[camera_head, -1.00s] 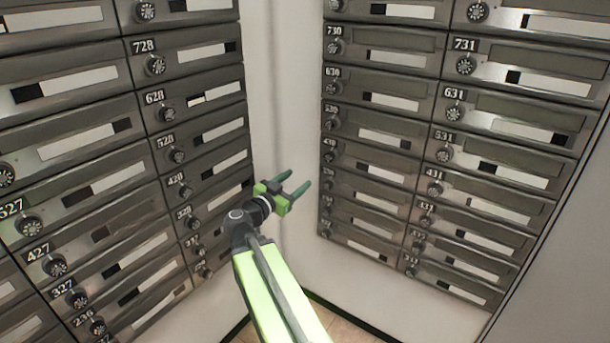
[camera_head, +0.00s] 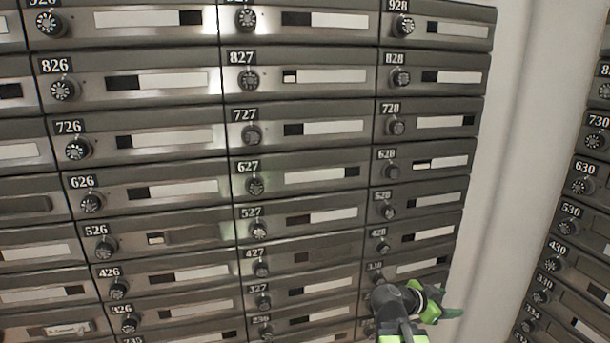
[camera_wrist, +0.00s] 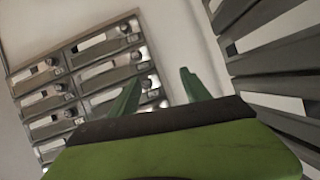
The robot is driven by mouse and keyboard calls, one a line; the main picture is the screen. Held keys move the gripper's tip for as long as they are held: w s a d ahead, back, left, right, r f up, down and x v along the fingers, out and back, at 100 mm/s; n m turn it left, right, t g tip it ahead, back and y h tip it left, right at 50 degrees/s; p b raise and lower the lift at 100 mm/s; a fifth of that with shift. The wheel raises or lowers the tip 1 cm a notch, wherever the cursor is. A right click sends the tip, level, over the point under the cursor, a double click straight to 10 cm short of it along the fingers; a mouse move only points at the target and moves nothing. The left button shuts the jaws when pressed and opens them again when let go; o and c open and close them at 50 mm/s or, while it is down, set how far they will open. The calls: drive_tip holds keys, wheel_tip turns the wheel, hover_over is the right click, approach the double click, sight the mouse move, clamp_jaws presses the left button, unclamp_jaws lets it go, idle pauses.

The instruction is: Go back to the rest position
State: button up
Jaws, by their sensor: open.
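My gripper (camera_head: 452,301) is at the lower right of the head view, in front of the lower right part of the left bank of mailboxes (camera_head: 300,137). Its green fingers point right, toward the pale wall corner. In the wrist view the two green fingers (camera_wrist: 160,92) stand apart with nothing between them, so it is open and empty. The lower part of my arm is cut off by the bottom edge of the head view.
Another mailbox bank (camera_head: 575,230) stands at the right, beyond a pale strip of wall (camera_head: 515,170). The wrist view shows mailboxes at left (camera_wrist: 85,90) and close at right (camera_wrist: 270,60). The mailboxes have round dial locks.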

drive_tip(key=s+a+f+n+g+y, duration=0.2)
drive_tip(key=s+a+f+n+y, duration=0.35)
drive_tip(key=a, duration=0.65)
drive_tip(key=s+a+f+n+g+y, duration=0.25)
drive_tip(key=a+f+n+y, duration=0.55)
drive_tip(key=a, duration=0.5)
wheel_tip(320, 180, up, 15)
drive_tip(key=n+h+p, duration=0.1)
drive_tip(key=n+p, duration=0.1)
drive_tip(key=p, duration=1.3)
drive_tip(key=shift+w+d, duration=0.25)
drive_tip(key=shift+w, duration=0.05)
drive_tip(key=shift+f, duration=0.15)
